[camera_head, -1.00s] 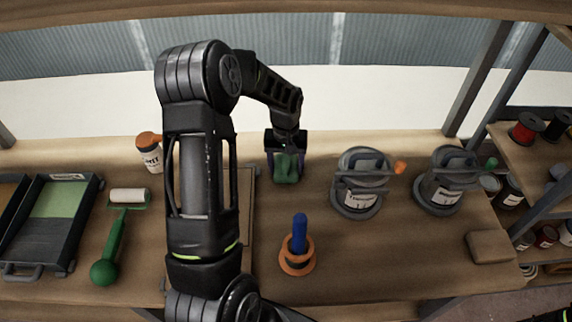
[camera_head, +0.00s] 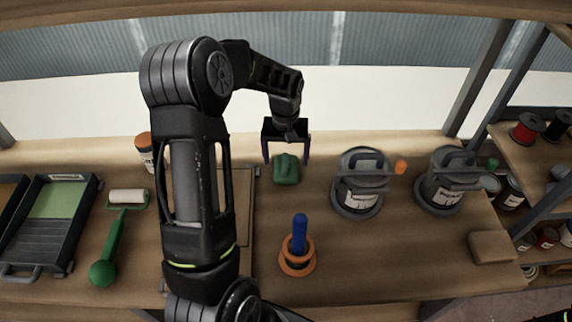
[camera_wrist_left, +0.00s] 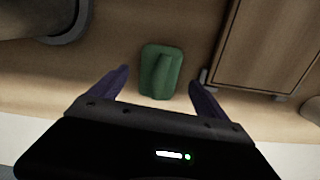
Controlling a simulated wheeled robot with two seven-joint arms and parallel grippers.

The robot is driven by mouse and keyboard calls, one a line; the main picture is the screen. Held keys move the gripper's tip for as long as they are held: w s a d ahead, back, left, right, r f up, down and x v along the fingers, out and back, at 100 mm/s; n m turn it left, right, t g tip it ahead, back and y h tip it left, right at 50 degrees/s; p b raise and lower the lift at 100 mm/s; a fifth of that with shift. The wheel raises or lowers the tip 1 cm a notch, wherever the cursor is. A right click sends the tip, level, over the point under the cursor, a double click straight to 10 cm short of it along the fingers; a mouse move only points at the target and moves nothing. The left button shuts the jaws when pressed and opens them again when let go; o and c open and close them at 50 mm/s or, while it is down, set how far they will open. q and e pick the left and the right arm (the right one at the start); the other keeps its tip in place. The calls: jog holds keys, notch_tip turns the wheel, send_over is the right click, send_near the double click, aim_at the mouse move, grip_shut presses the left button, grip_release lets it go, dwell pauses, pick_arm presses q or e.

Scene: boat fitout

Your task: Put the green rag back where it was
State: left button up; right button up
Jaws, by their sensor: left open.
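The green rag (camera_head: 286,169) lies folded on the wooden bench, near its back edge, left of the grey paint pots. In the left wrist view the rag (camera_wrist_left: 160,72) lies beyond the fingertips, roughly centred between them. My left gripper (camera_head: 287,160) is open and empty, just above and behind the rag. Its two fingers (camera_wrist_left: 162,82) show spread apart in the left wrist view, clear of the rag. My right gripper is not in view.
Two lidded grey pots (camera_head: 358,190) (camera_head: 440,188) stand right of the rag. An orange ring with a blue post (camera_head: 298,250) stands in front. A flat wooden panel (camera_head: 245,205) lies left, partly behind my arm. A green roller (camera_head: 115,240) and tray (camera_head: 60,200) are farther left.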

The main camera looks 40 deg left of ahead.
aim_at(286, 164)
pick_arm(q)
notch_tip(286, 164, up, 8)
jog(key=shift+b, duration=0.4)
jog(key=shift+f, duration=0.1)
dwell(0.4)
